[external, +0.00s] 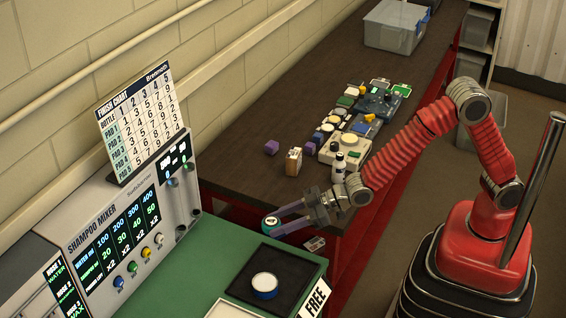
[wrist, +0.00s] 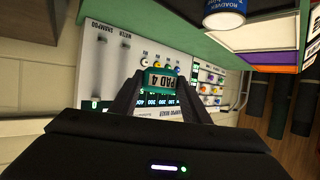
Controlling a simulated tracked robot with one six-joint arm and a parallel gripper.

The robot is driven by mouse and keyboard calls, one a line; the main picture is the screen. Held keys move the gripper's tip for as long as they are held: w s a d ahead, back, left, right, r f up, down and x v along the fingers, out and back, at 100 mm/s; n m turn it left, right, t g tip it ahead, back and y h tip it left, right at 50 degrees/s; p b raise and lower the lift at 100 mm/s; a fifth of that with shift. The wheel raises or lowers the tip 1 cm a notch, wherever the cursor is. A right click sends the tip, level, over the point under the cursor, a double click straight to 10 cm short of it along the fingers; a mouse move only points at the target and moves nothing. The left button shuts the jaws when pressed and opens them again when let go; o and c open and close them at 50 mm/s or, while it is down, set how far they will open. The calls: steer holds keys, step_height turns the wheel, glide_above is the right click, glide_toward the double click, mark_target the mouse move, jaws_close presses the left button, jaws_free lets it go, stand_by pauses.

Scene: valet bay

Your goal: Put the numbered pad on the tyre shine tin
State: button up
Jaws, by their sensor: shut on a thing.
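In the wrist view the pad (wrist: 160,80) sits between the fingertips (wrist: 159,90) and reads "PAD 4", upside down. A blue tin with a white top (external: 264,286) stands upright on a black tray (external: 293,262), apart from the pad and nearer the camera. Its side (wrist: 224,19) shows at the top of the wrist view, lettered "ROADVEN"; the rest of its label is cut off.
The shampoo mixer panel (external: 127,222) with a finish chart (external: 144,116) stands left of the green bench (external: 196,270). A "FREE" sign (external: 315,299) is at the tray's right. The dark table behind holds bottles, pads and a purple block (external: 271,147).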

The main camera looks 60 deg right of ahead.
steer(key=s+a+n+g+y, duration=0.3)
steer(key=a, duration=0.7)
steer(key=shift+a+f+n, duration=0.2)
steer(key=shift+f+n, duration=0.1)
steer(key=shift+f, duration=0.05)
glide_above(271, 284)
steer(key=shift+f, duration=3.1)
steer(key=shift+f, duration=1.9)
steer(key=shift+f, duration=0.1)
